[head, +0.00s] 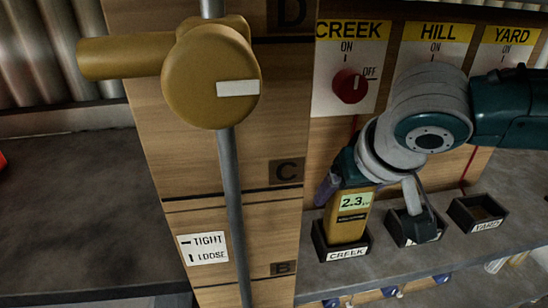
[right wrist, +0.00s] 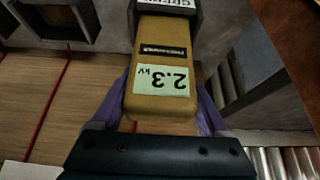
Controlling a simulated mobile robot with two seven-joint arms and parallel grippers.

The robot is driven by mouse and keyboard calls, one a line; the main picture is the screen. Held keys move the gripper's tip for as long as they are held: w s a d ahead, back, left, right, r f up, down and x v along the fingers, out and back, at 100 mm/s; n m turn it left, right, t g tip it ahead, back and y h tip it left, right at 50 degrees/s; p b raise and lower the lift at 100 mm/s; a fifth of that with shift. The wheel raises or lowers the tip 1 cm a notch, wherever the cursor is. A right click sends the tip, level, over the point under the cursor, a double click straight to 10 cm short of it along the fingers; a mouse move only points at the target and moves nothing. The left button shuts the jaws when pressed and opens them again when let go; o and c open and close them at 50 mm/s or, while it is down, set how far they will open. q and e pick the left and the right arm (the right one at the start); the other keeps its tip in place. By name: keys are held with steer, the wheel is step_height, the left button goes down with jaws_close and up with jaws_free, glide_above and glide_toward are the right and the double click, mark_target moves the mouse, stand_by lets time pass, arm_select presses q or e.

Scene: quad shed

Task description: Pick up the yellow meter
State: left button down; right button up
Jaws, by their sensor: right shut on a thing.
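The yellow meter (head: 347,229) stands upright in the dark holder labelled CREEK (head: 362,246). Its display reads 2.3 kV. My right gripper (head: 346,184) is shut on the upper part of the meter, with a purple finger showing at its left side in the head view. In the right wrist view the meter (right wrist: 160,68) lies between both purple fingers, its far end inside the holder (right wrist: 198,22). My left gripper is not in view.
An empty YARD holder (head: 478,205) and a middle holder (head: 397,229) stand on the grey shelf to the right. A wooden post with a grey rod (head: 233,190) and a brass-coloured clamp (head: 208,75) rises left of the meter. A red CREEK knob (head: 349,86) is above.

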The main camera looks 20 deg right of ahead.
jaws_close()
steer(key=shift+r, duration=0.15)
